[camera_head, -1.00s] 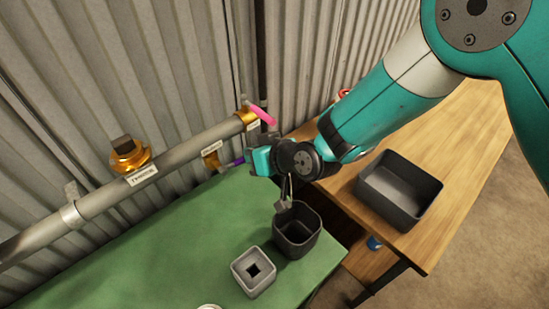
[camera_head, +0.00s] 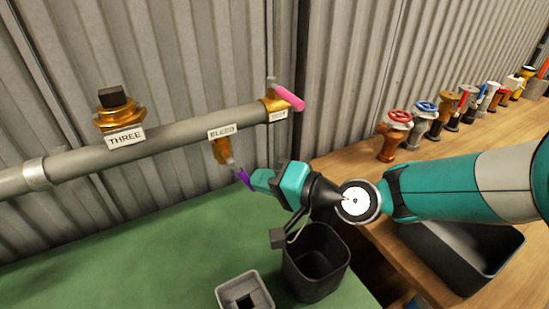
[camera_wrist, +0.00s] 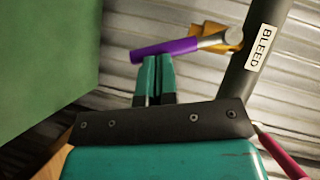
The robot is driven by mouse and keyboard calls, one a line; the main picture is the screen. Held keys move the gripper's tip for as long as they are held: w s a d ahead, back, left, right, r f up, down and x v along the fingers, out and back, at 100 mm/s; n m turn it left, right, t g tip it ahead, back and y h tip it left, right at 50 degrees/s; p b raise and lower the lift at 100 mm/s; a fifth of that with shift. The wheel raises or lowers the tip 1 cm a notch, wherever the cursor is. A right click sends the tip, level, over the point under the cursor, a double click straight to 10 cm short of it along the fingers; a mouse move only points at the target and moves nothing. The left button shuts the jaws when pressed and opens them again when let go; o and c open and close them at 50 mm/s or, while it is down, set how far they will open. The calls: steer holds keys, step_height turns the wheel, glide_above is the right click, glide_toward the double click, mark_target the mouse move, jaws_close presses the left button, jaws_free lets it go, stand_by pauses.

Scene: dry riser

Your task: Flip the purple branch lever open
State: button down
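The purple branch lever (camera_head: 244,177) hangs from a brass valve (camera_head: 222,151) under the grey pipe, below the label BLEED. In the wrist view the purple lever (camera_wrist: 165,50) lies across the picture just beyond the fingertips, with its free end to the left. My gripper (camera_head: 254,180) is at the right of the lever, its tips close to it or touching; I cannot tell which. In the wrist view my gripper (camera_wrist: 158,62) has its two teal fingers together, with no lever visible between them.
A pink lever (camera_head: 288,97) sits at the pipe's right end. A brass fitting (camera_head: 118,110) labelled THREE is further left. Several valves stand on the wooden table (camera_head: 345,165).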

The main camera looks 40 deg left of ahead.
steer(key=shift+s+a+f+m+g+y+b, duration=0.2)
steer(key=shift+s+f+m+b, duration=0.15)
steer(key=shift+b, duration=0.2)
steer(key=shift+s+a+f+m+g+y+b, duration=0.1)
steer(key=shift+s+f+m+g+y+b, duration=0.2)
steer(key=shift+b, duration=0.2)
steer(key=shift+s, duration=0.1)
steer(key=shift+t, duration=0.3)
